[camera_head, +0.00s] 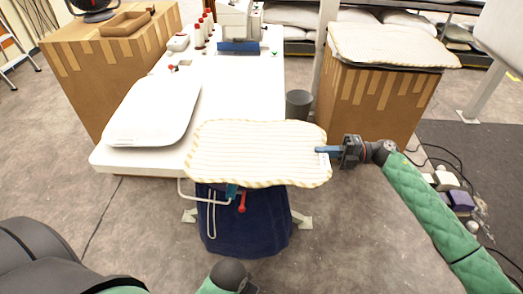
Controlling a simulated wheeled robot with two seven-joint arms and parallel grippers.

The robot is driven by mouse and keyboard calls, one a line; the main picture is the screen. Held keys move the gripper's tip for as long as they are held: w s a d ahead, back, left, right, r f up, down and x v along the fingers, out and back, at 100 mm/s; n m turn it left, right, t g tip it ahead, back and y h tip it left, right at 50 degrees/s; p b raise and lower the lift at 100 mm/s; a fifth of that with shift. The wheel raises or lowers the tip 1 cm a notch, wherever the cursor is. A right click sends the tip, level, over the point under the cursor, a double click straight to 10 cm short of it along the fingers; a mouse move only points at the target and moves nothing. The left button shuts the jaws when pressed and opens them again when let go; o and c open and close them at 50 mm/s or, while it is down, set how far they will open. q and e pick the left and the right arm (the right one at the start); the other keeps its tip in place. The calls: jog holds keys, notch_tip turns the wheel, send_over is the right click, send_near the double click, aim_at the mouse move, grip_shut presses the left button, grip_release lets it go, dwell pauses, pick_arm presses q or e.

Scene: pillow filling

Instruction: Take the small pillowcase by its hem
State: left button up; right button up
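A cream pillowcase with thin stripes (255,150) lies flat over the front right corner of the white table, its right end reaching past the table edge. My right gripper (322,150) is at the pillowcase's right end. Its blue finger overlaps the fabric just inside the edge. Only one finger shows clearly, so I cannot tell whether it is shut on the cloth. My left arm shows at the bottom, but its gripper is out of view.
A white pillow (153,110) lies on the white table (245,95), left of the pillowcase. A striped piece (390,45) lies on the right cardboard box (370,100). A grey bin (299,104) stands between table and box. Dark blue cloth (245,225) hangs below the table front.

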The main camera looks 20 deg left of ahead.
grip_shut()
jog(key=shift+r+p, duration=0.95)
jog(key=shift+r, duration=1.55)
